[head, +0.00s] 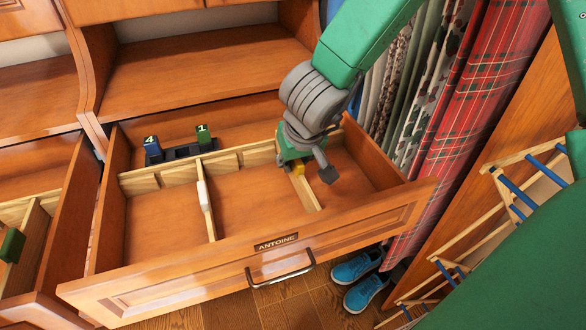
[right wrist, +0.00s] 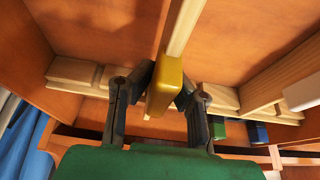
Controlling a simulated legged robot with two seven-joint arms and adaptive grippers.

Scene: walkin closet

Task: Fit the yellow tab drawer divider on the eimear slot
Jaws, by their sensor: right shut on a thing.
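The divider's yellow tab (head: 298,167) shows at my right gripper (head: 311,170), inside the open drawer labelled ANTOINE (head: 276,242). In the right wrist view, my right gripper (right wrist: 166,88) is shut on the yellow tab (right wrist: 164,88), one finger on each side. The divider's pale wooden board (head: 309,192) runs from the tab toward the drawer front. A slotted wooden rail (head: 150,182) crosses the drawer; it also shows behind the tab in the wrist view (right wrist: 78,76). Whether the divider is seated in a rail slot cannot be told. No EIMEAR label is readable. My left gripper is out of view.
A white-tabbed divider (head: 203,196) stands left of the yellow one. Behind the rail is a dark holder (head: 182,152) with blue "4" and green "1" tabs. Another open drawer at left holds a green-tabbed divider (head: 12,245). Hanging clothes (head: 440,90) are close at right.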

